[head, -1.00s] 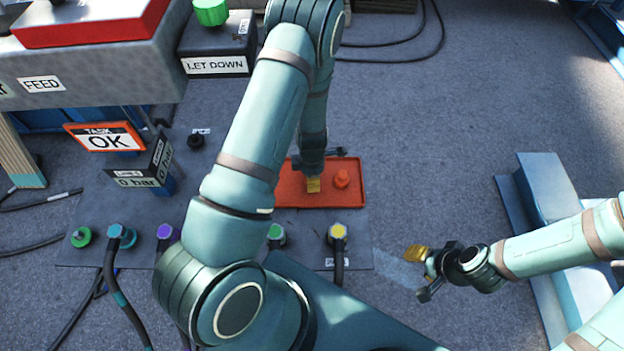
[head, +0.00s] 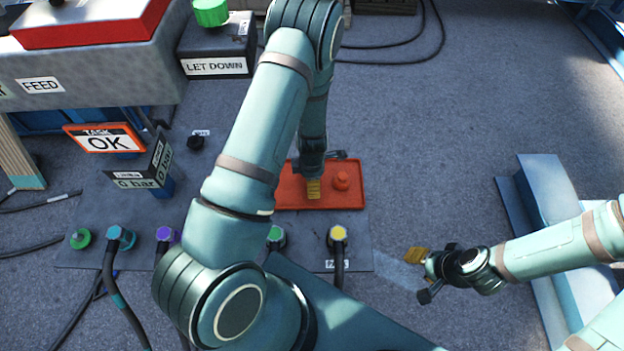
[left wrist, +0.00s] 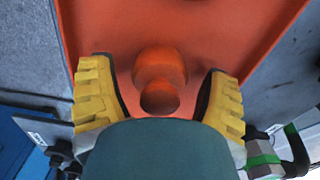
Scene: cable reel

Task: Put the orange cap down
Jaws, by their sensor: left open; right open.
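The orange cap (head: 341,181) stands in the shallow orange tray (head: 352,202), near the tray's right side in the head view. My left gripper (head: 314,188) is low over the tray, just left of the cap in that view. In the left wrist view the cap (left wrist: 160,78) shows between the two spread yellow fingers (left wrist: 158,100), with a gap on each side. The left gripper is open and holds nothing. My right gripper (head: 424,272) is open and empty over the floor to the right, away from the tray.
Colored plugs with cables, such as the yellow-topped one (head: 338,236), line the front edge of the dark board. A "LET DOWN" box (head: 214,50), an "OK" sign (head: 105,140) and a 0 bar gauge (head: 150,170) stand left.

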